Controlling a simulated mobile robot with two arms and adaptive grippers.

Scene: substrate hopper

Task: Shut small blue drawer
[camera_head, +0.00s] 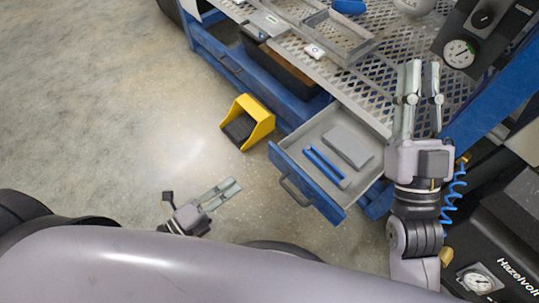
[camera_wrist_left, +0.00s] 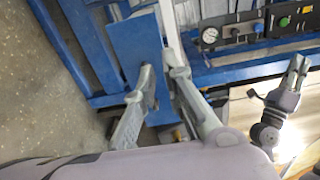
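The small blue drawer (camera_head: 327,207) is pulled out from under the workbench in the head view. Its blue front has a dark bar handle (camera_head: 297,191). A grey block (camera_head: 348,146) and a blue tool (camera_head: 324,166) lie inside. My left gripper (camera_head: 234,186) is open and empty, left of the drawer front and apart from it. In the left wrist view its fingers (camera_wrist_left: 160,66) are spread in front of a blue panel (camera_wrist_left: 135,42) that looks like the drawer front. My right gripper (camera_head: 424,66) is open and empty above the bench's right end; it also shows in the left wrist view (camera_wrist_left: 300,62).
The workbench (camera_head: 395,52) has a mesh top holding a metal tray (camera_head: 340,38). A yellow pedal housing (camera_head: 248,121) stands on the floor left of the drawer. Gauge panels (camera_head: 459,53) flank the right side. Floor to the left is clear.

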